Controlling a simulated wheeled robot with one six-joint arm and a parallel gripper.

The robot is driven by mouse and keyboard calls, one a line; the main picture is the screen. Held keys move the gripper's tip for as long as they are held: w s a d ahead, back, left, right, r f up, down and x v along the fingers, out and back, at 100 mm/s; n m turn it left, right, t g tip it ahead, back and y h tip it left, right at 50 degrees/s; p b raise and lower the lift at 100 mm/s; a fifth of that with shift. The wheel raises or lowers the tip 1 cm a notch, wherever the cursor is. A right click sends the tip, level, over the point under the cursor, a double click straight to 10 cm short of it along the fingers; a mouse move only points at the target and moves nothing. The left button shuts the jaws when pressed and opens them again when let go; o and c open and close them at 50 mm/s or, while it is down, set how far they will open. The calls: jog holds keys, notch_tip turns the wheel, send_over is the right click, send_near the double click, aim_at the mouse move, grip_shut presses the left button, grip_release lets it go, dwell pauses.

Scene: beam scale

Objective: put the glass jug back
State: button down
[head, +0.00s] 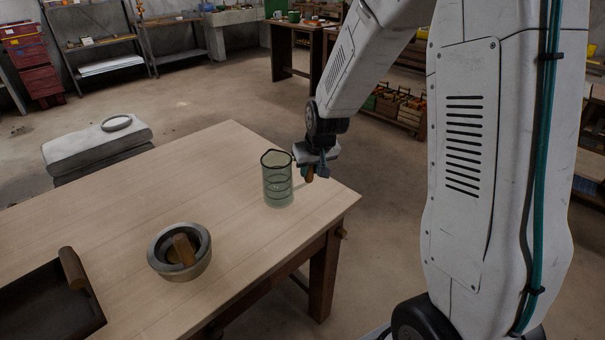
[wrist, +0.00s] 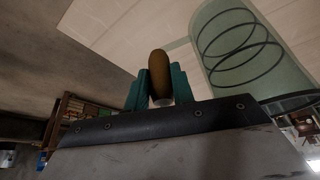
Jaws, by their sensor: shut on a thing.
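The glass jug (head: 277,180) is a clear greenish cylinder with dark bands, upright over the right end of the wooden table. I cannot tell if its base touches the wood. It also shows at the upper right of the wrist view (wrist: 240,45). My gripper (head: 308,172) is at the jug's right side. In the wrist view its teal fingers (wrist: 158,90) are shut on an upright brown handle (wrist: 159,68). The handle stands off the glass and seems joined to it by a thin pale link.
A grey metal bowl (head: 203,262) with a wooden block or pestle in it stands on the table (head: 190,185). A dark tray (head: 45,318) with a wooden handle is at front left. A grey bench (head: 95,150) bearing a round ring stands beyond. The table's middle is clear.

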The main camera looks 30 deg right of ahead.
jog(key=shift+w+f, duration=1.85)
jog(key=shift+f, duration=0.1)
jog(key=c, duration=1.2)
grip_release()
jog(key=shift+f, duration=0.1)
jog(key=v, duration=1.2)
jog(key=s+a+r+g, duration=0.1)
jog(key=s+a+r, duration=0.1)
jog(key=s+r, duration=0.35)
jog(key=s+a+r, duration=0.2)
jog(key=s+r, duration=0.1)
jog(key=s, duration=0.5)
jog(key=s+r, duration=0.1)
jog(key=s, duration=0.5)
jog(key=s+a+r+g, duration=0.1)
jog(key=s, duration=0.5)
jog(key=s+a+r+n+g, duration=0.1)
jog(key=s, duration=0.5)
jog(key=shift+s, duration=0.2)
